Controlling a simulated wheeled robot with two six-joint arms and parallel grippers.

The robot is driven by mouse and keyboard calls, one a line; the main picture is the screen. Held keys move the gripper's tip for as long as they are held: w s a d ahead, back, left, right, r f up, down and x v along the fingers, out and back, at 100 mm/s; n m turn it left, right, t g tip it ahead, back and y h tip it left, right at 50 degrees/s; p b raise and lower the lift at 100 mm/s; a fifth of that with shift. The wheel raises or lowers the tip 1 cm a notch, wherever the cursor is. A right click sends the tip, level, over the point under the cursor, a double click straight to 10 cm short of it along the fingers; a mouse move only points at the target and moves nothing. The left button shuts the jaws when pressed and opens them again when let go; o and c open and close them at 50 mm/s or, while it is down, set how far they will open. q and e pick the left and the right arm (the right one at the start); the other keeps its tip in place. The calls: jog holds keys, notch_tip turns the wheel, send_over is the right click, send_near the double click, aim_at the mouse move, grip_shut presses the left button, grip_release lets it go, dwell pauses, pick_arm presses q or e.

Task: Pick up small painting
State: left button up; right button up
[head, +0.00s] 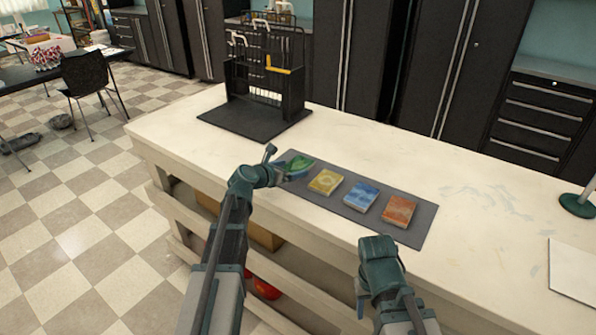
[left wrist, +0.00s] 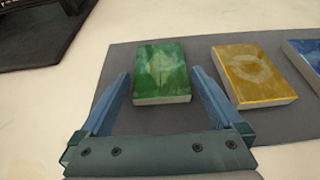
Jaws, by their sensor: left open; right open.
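Several small square paintings lie in a row on a dark grey mat (head: 421,232) on the white table. The green painting with a leaf pattern (left wrist: 161,70) is leftmost, and in the head view (head: 301,163) it is partly hidden by my left gripper. Right of it are a yellow one (head: 325,181), a blue one (head: 361,196) and an orange-red one (head: 399,210). My left gripper (left wrist: 163,98) is open and empty, its fingers on either side of the green painting's near edge. My right gripper (head: 362,296) is open, in front of the table's near edge, away from the paintings.
A black tool rack (head: 265,88) on a dark base stands at the back left of the table. A white sheet (head: 574,270) and a green round base (head: 578,205) are at the right. The table between mat and green base is clear.

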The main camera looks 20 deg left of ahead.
aim_at(293, 169)
pick_arm(q)
jog(key=shift+w+d+f, duration=0.2)
jog(key=shift+w+f, duration=0.05)
jog(key=shift+w, duration=0.35)
jog(key=shift+c, duration=0.4)
jog(key=c, duration=1)
jog(key=shift+r+p, duration=0.7)
jog(key=shift+r, duration=0.05)
notch_tip(293, 169, up, 3)
jog(key=p, duration=0.3)
jog(key=s, duration=0.3)
jog(key=shift+a+f+b, duration=0.1)
jog(key=shift+f+b, duration=0.2)
jog(key=s+a+r+p, duration=0.1)
jog(key=s, duration=1.2)
jog(key=shift+a, duration=0.3)
